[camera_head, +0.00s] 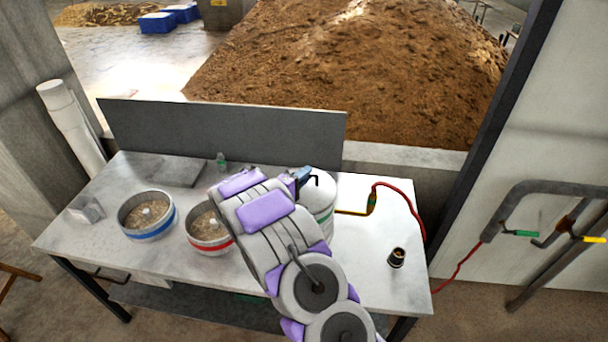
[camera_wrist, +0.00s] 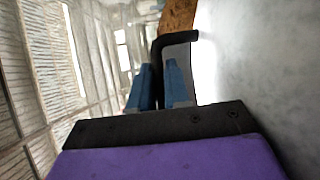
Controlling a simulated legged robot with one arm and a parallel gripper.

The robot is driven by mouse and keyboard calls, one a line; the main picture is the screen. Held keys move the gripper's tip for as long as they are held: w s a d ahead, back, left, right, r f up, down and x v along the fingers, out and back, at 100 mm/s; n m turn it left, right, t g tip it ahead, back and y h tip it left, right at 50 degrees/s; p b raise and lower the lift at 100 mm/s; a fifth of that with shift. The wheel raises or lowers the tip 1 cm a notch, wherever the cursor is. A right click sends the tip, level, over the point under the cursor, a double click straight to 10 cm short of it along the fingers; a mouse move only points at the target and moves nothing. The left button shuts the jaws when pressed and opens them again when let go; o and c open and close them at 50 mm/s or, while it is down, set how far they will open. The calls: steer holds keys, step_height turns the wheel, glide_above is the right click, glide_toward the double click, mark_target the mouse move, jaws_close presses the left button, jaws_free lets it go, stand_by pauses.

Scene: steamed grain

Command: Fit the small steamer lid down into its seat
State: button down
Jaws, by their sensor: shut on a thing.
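The small steamer lid (camera_head: 322,189) is a pale, domed cover at the steamer with the green band (camera_head: 325,219), right of the middle of the table. Its black handle (camera_head: 316,178) shows at the top. My gripper (camera_head: 302,175) is at that handle. In the wrist view the blue fingers (camera_wrist: 160,88) are shut on the black handle (camera_wrist: 172,40), and a pale smooth surface fills the right side. My arm hides the left part of the lid and steamer. I cannot tell whether the lid's rim is flush or tilted in its seat.
On the table (camera_head: 150,262) stand a blue-banded pot (camera_head: 152,234) and a red-banded pot (camera_head: 205,247), both with grain. A red hose (camera_head: 408,195) and a small dark cup (camera_head: 396,257) lie to the right. A grey back panel (camera_head: 225,130) rises behind.

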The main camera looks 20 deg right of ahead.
steer(key=shift+a, duration=0.25)
steer(key=shift+d+f+p, duration=0.2)
steer(key=shift+f+p, duration=0.3)
steer(key=shift+p, duration=0.15)
steer(key=shift+a+f+p, duration=0.1)
steer(key=shift+f+p, duration=0.05)
steer(key=shift+p, duration=0.55)
stand_by(0.6)
steer(key=c, duration=1)
jaws_free()
steer(key=shift+a, duration=0.1)
steer(key=p+v, duration=0.1)
steer(key=v, duration=1.6)
steer(key=shift+s+a+f, duration=0.1)
steer(key=shift+a+f, duration=0.05)
